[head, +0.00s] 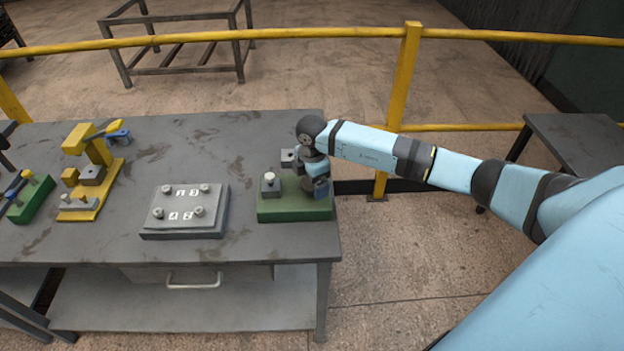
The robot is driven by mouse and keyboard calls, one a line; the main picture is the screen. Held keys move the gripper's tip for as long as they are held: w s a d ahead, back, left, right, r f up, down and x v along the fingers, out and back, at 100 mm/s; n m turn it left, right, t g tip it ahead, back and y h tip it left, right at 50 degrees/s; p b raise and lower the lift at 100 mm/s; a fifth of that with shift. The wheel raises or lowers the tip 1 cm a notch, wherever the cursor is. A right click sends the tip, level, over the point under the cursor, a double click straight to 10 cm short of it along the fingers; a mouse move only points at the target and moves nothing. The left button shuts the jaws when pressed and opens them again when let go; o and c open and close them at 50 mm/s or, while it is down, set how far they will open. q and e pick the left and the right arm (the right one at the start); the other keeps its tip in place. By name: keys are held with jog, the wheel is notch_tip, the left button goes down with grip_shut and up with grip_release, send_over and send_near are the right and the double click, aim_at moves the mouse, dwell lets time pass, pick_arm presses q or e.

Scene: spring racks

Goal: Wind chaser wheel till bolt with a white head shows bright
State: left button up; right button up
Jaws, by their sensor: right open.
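A green-based fixture (285,215) stands near the right end of the grey workbench. It carries grey metal blocks and a small post with a light knob (270,182). My right arm comes in from the right, and my right gripper (318,187) points down over the right part of this fixture. The gripper is open, but its fingertips are small and partly hidden, and I cannot tell whether it touches anything. I cannot make out a chaser wheel or a lit bolt for certain. A grey plate (184,228) with several bolt heads and white markings lies left of the fixture. My left gripper is not in view.
A yellow fixture (103,195) and another green-based tool (30,205) stand on the left of the workbench (235,150). The bench has bare room at the back and middle. A yellow railing (400,105) runs behind it. A second table (590,140) stands at the right.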

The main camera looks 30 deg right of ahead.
notch_tip(320, 180, up, 14)
jog(key=b, duration=0.1)
jog(key=shift+f, duration=0.15)
dwell(0.6)
